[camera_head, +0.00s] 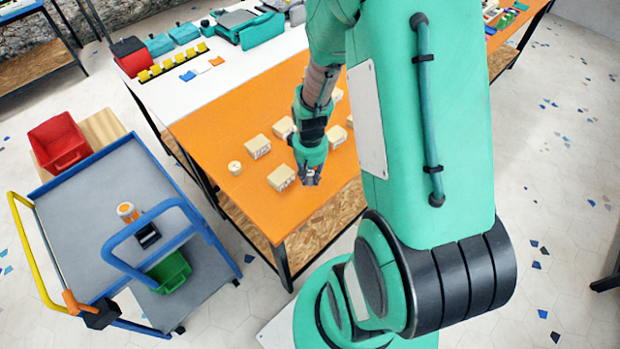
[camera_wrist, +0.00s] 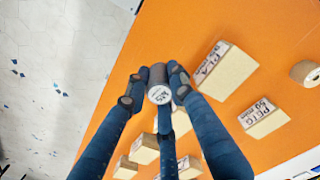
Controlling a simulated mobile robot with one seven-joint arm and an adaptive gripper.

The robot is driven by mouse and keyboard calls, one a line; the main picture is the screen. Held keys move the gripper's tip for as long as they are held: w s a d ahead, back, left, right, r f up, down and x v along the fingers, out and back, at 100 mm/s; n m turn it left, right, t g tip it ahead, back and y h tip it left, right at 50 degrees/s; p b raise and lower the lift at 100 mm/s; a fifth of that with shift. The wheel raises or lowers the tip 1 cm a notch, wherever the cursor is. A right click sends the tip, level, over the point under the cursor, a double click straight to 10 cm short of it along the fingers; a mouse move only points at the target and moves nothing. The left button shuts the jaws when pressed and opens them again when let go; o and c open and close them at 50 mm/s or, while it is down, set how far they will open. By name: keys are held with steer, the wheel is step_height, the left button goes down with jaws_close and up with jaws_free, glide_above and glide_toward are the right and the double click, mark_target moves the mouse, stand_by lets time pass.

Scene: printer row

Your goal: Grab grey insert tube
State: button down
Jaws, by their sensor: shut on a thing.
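The grey insert tube (camera_wrist: 158,76) shows in the wrist view as a small dark grey cylinder with a pale, marked end face. My gripper (camera_wrist: 157,91) is shut on it, with blue-grey fingers on both sides and another finger behind. In the head view my gripper (camera_head: 311,179) is over the orange table top (camera_head: 290,215), to the right of the nearest box. The tube is small there and mostly hidden by the fingers. I cannot tell whether it touches the table.
Several tan labelled boxes (camera_head: 281,178) (camera_wrist: 222,70) stand close by. A tan roll (camera_head: 235,168) (camera_wrist: 305,73) lies at the table's left. A blue-framed cart (camera_head: 105,195) with a green bin (camera_head: 170,272) stands left. The table's near corner is clear.

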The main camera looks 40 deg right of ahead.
steer(key=s+a+p, duration=0.1)
steer(key=s+a, duration=0.2)
steer(key=s, duration=0.4)
steer(key=s+a+r+p, duration=0.1)
steer(key=s+a, duration=0.3)
steer(key=s, duration=0.3)
steer(key=shift+a, duration=0.25)
